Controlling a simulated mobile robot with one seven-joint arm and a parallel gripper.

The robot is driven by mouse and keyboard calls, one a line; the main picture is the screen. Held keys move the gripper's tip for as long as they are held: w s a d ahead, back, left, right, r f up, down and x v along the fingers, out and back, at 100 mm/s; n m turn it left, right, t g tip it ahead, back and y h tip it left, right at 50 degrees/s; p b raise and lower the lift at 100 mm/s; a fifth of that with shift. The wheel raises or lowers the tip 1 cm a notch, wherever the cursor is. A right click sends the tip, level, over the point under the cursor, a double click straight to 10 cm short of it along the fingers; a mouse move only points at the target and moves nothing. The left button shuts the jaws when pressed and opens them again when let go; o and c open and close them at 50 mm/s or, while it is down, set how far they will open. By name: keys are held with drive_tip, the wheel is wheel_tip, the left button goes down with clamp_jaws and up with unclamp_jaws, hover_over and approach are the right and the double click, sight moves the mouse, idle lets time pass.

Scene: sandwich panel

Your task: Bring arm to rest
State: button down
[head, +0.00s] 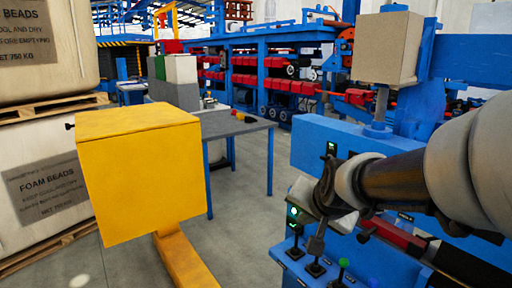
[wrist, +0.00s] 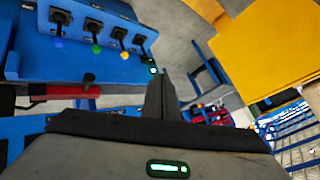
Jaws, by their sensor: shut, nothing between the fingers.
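My arm (head: 400,180) reaches in from the right in the head view, bent over the blue control panel (head: 283,262). My gripper (head: 328,205) is at its end, above and in front of the panel's levers, partly hidden by its own wrist. In the wrist view my gripper's fingers (wrist: 160,90) are together with nothing between them. Their tips appear close to a green-lit button (wrist: 153,70); I cannot tell whether they touch it. Levers (wrist: 97,25) with coloured knobs below them stand on the panel in the wrist view.
A yellow box on a post (head: 140,175) stands at left front. A grey table (head: 235,125) is behind it. Stacked foam-bead bags (head: 45,190) on pallets line the left. Blue machinery (head: 335,150) with a beige box (head: 387,48) stands right. Open floor (head: 245,215) lies between.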

drive_tip(key=s+d+r+n+g+h+p, duration=0.1)
drive_tip(key=s+n+g, duration=0.15)
drive_tip(key=s, duration=0.85)
drive_tip(key=s+d+r+n+g, duration=0.15)
drive_tip(key=s+n, duration=0.25)
drive_tip(key=s, duration=0.7)
wheel_tip(320, 180, up, 23)
drive_tip(key=p, duration=2.3)
drive_tip(key=shift+w+r+t+p, duration=0.15)
drive_tip(key=shift+w+t+p, duration=0.2)
drive_tip(key=shift+t, duration=0.05)
drive_tip(key=shift+d, duration=0.2)
